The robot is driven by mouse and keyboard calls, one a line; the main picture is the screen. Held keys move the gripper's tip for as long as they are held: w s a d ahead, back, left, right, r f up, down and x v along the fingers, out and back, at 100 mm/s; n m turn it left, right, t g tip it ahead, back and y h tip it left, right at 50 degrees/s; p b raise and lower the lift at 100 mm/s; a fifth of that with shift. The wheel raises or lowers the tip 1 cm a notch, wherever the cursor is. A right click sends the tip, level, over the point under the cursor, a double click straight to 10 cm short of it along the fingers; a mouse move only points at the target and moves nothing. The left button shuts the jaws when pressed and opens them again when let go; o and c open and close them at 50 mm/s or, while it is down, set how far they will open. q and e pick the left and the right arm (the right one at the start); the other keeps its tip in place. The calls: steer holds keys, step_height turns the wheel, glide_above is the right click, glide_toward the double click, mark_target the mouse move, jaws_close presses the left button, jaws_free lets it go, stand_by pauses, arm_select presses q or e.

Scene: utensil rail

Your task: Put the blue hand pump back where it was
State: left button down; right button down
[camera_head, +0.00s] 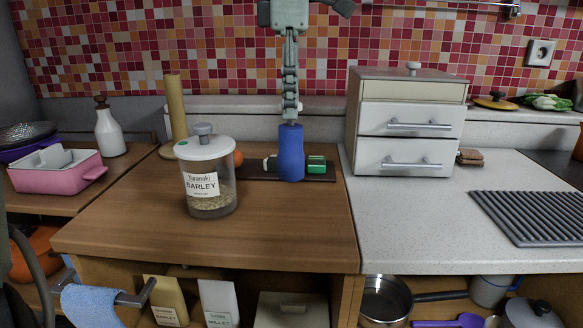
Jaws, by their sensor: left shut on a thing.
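The blue hand pump (291,155) is an upright blue cylinder near the back of the wooden counter, in the middle of the view. My left gripper (290,112) comes down from the top and is shut on the pump's upper end. The pump is in front of a dark flat board or tray (326,178), and its lower end overlaps the board's front edge. I cannot tell whether it touches the board or hangs just above it. A green and white item (316,164) shows right behind it, partly hidden. My right gripper is not in view.
A lidded barley jar (210,185) stands left of the pump, with a wooden post (176,115) behind. A drawer cabinet (405,125) stands on the right. The wooden counter's front (290,235) is clear. A pink tub (57,175) sits far left.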

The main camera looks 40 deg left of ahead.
mark_target(290, 125)
arm_select(q)
step_height(290, 125, down, 3)
steer(key=shift+a+r, duration=0.1)
steer(key=shift+r, duration=0.05)
steer(key=shift+f, duration=2.05)
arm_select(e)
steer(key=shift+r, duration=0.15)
arm_select(q)
steer(key=shift+f, duration=0.2)
steer(key=c, duration=1.4)
jaws_free()
steer(key=shift+c, duration=0.2)
steer(key=shift+o, duration=1.4)
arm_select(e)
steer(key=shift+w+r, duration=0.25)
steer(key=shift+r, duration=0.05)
arm_select(q)
steer(key=shift+r, duration=0.15)
